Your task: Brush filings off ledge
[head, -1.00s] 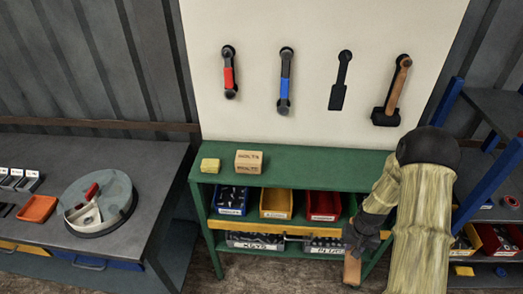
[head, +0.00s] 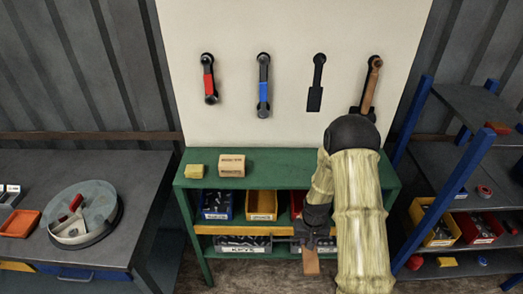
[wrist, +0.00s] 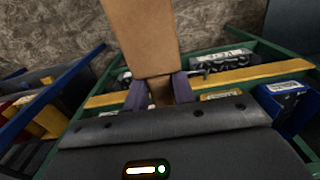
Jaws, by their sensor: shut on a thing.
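My gripper (head: 314,238) is shut on a tan wooden piece (head: 311,264), which hangs below the fingers in front of the green shelf unit (head: 285,165). In the wrist view the dark fingers (wrist: 160,92) clasp the narrow end of this wooden piece (wrist: 142,38); its far end is out of frame, and I see no bristles. A yellow strip (head: 240,230) runs along the unit's front and also shows in the wrist view (wrist: 255,77). I cannot tell whether it is the ledge. No filings are discernible. My arm hides the unit's right part.
A yellow block (head: 194,171) and a tan box (head: 231,165) stand on the green top. Bins, including a blue one (head: 217,205), fill the shelf below. A grey bench (head: 140,180) is at left, a blue-framed rack (head: 412,150) at right. Tools hang on the white board (head: 290,25).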

